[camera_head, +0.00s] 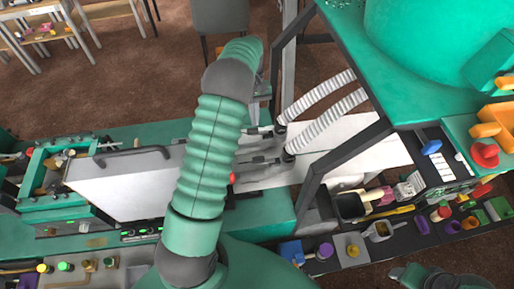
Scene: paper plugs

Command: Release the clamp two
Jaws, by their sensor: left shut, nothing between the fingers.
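Two small dark clamp-like fittings sit on the pale plate right of my left arm, an upper one (258,131) and a lower one (262,161). No readable label tells which is clamp two. A red knob-like tip (232,178) shows at the arm's right edge. My left arm (208,150) rises from the bottom and bends over at the top, covering the middle of the machine. My left gripper is mostly hidden by this arm; it is shut and empty. I cannot tell whether it touches a clamp. My right gripper is not clearly visible.
Two white ribbed hoses (322,92) meet the plate near the fittings. A dark frame post (345,160) stands to the right. Bins of tools and coloured knobs (440,212) fill the lower right. A grey panel (125,182) lies left. A chair (220,15) stands behind.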

